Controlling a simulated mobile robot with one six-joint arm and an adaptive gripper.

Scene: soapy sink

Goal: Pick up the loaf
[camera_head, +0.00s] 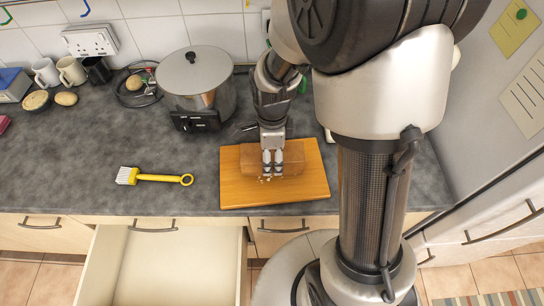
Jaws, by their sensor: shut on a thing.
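The brown loaf (292,162) lies on an orange-brown wooden cutting board (309,189) on the grey counter. My gripper (272,172) points down over the middle of the loaf and is shut on it. The fingers and wrist hide part of the loaf. The loaf appears to be at board level; I cannot tell whether it is lifted. A few pale crumbs lie on the board just in front of the fingers.
A yellow-handled brush (158,177) lies left of the board. A large lidded steel pot (197,85) stands behind. Mugs (71,71) and small round foods are at the back left. A drawer (165,265) is open below the counter. Counter left of the board is mostly clear.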

